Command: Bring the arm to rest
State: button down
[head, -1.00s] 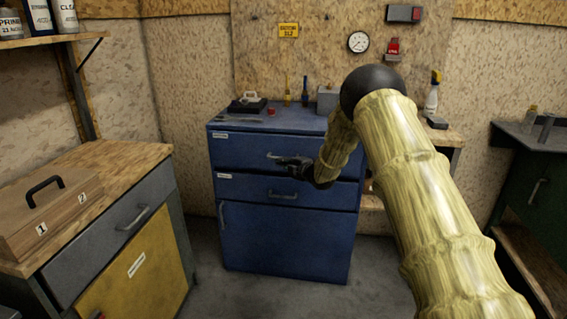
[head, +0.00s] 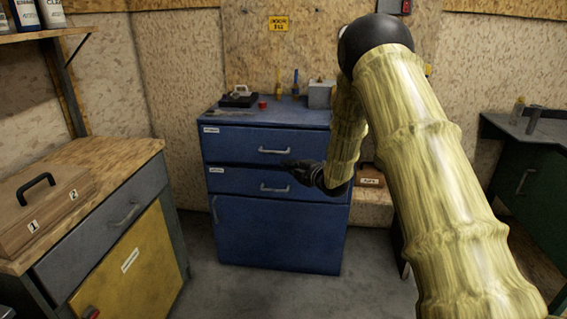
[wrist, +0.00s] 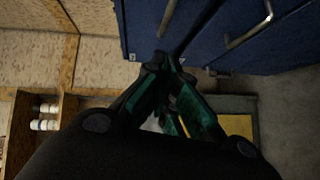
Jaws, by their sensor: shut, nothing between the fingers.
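My arm reaches up and forward from the lower right of the head view, then bends down at its black elbow. My gripper (head: 288,165) hangs in front of the blue cabinet (head: 270,232), level with the gap between its two drawers. In the wrist view my gripper (wrist: 168,62) has its fingertips together, shut and empty. The cabinet's blue front and handles show beyond the fingertips there. Both cabinet drawers look closed. The arm hides the cabinet's right edge and part of the wall behind.
A wooden bench (head: 120,160) with a wooden case (head: 45,212) stands at left. A dark green bench (head: 525,185) stands at right. A brown box (head: 370,178) sits right of the cabinet. Tools and a red object (head: 263,105) lie on the cabinet top. Grey floor (head: 235,288) is clear in front.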

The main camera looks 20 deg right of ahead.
jog(key=s+a+f+m+g+h, duration=0.1)
jog(key=s+a+f+m+g, duration=0.25)
jog(key=s+f, duration=0.65)
jog(key=s+a+f+m+g+h, duration=0.15)
jog(key=s+a+f+m, duration=0.25)
jog(key=s+f, duration=0.55)
jog(key=s+a+f+m+g+h, duration=0.1)
jog(key=s+a+f+m+g, duration=0.25)
jog(key=s+f, duration=0.65)
jog(key=s+a+f+m+g, duration=0.2)
jog(key=s+f+m+g, duration=0.1)
jog(key=s, duration=0.8)
jog(key=s+a+f+m+g, duration=0.2)
jog(key=s+f+m, duration=0.1)
jog(key=s, duration=0.9)
jog(key=s+a+f+m+g, duration=0.3)
jog(key=s+f, duration=0.1)
jog(key=s, duration=0.7)
notch_tip(320, 180, up, 14)
jog(key=p, duration=1.4)
jog(key=shift+w+d+t+h, duration=0.3)
jog(key=shift+w+t+h, duration=0.05)
